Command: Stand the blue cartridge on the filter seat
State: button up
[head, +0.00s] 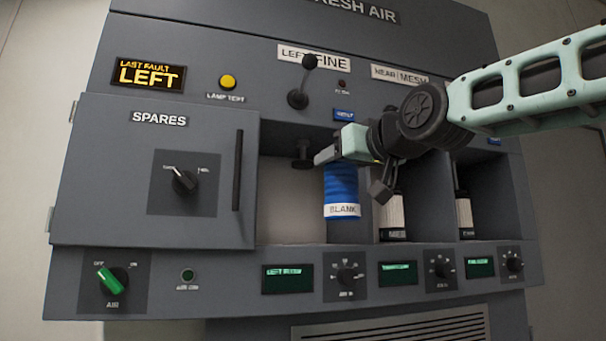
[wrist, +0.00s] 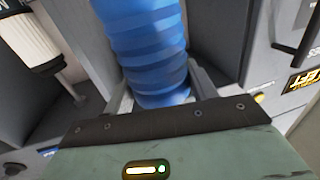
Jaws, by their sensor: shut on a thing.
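The blue cartridge (head: 341,187) is ribbed, with a white band reading BLANK near its bottom. It hangs roughly upright in front of the left open bay of the panel. My gripper (head: 329,156) is shut on its upper end. In the wrist view the blue cartridge (wrist: 145,45) fills the space between the two fingers. The left bay (head: 288,205) has a black fitting (head: 303,155) at its top. I cannot make out a filter seat on the bay floor; the cartridge and the front ledge may hide it.
White cartridges with dark ends stand in the middle bay (head: 395,212) and right bay (head: 463,212). The SPARES panel (head: 155,175) with its long dark handle (head: 238,170) borders the left bay. A black lever (head: 304,80) projects above it. Dials and displays line the ledge below.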

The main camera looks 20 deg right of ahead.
jog(key=shift+w+a+r+p, duration=0.2)
jog(key=shift+w+p, duration=0.5)
jog(key=shift+p, duration=1.05)
jog(key=shift+w+a+r+p, duration=0.15)
jog(key=shift+w+p, duration=0.5)
jog(key=shift+p, duration=1.05)
jog(key=w+a+f+p, duration=0.2)
jog(key=w+f+p, duration=0.2)
jog(key=w+p, duration=0.4)
jog(key=shift+w+a+f, duration=0.15)
jog(key=shift+w, duration=1.9)
jog(key=shift+f, duration=0.2)
jog(key=o, duration=1.1)
jog(key=shift+c, duration=0.2)
jog(key=shift+r, duration=0.1)
